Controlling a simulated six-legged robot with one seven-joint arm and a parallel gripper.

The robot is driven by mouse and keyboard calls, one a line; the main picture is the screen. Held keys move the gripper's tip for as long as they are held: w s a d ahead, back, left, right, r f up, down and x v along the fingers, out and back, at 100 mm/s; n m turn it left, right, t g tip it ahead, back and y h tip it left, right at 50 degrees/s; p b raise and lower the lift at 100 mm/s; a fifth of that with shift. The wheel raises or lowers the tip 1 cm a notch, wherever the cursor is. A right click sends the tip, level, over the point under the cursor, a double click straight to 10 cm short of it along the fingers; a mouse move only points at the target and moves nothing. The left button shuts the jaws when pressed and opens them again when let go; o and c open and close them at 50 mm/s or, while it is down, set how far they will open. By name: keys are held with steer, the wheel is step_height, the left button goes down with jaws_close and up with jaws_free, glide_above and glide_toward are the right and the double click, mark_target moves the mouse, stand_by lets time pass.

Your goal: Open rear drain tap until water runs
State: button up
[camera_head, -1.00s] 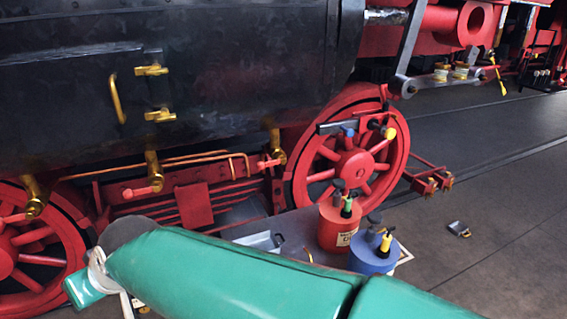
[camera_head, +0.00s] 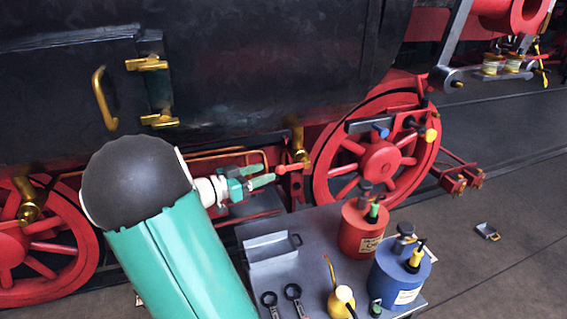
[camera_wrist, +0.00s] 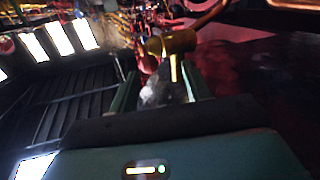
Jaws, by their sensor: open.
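A brass drain tap (camera_head: 297,140) with a red lever (camera_head: 290,168) hangs under the dark cylinder, left of the right-hand wheel. A second brass tap (camera_head: 30,205) hangs at the far left; the middle tap is hidden behind my arm. My gripper (camera_head: 268,174) is open and empty, its green fingertips just left of the right tap's lever; contact cannot be told. In the wrist view, my gripper (camera_wrist: 161,73) shows a brass tap (camera_wrist: 176,42) and its red lever end (camera_wrist: 148,63) just beyond the fingers. A pale blurred patch shows between the fingers; I cannot tell what it is.
A grey table (camera_head: 318,243) below right of the gripper carries a metal tray (camera_head: 270,262), a red can (camera_head: 361,230), a blue can (camera_head: 400,273), a yellow oiler (camera_head: 341,300) and spanners (camera_head: 294,294). A red spoked wheel (camera_head: 378,160) stands close right of the tap.

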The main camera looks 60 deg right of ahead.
mark_target(286, 168)
steer(key=shift+m+g, duration=0.3)
steer(key=shift+g, duration=0.3)
steer(key=x, duration=0.5)
steer(key=s+x, duration=0.1)
steer(key=x, duration=0.1)
steer(key=shift+s+a, duration=0.15)
steer(key=shift+s, duration=0.1)
steer(key=shift+f, duration=0.1)
jaws_close()
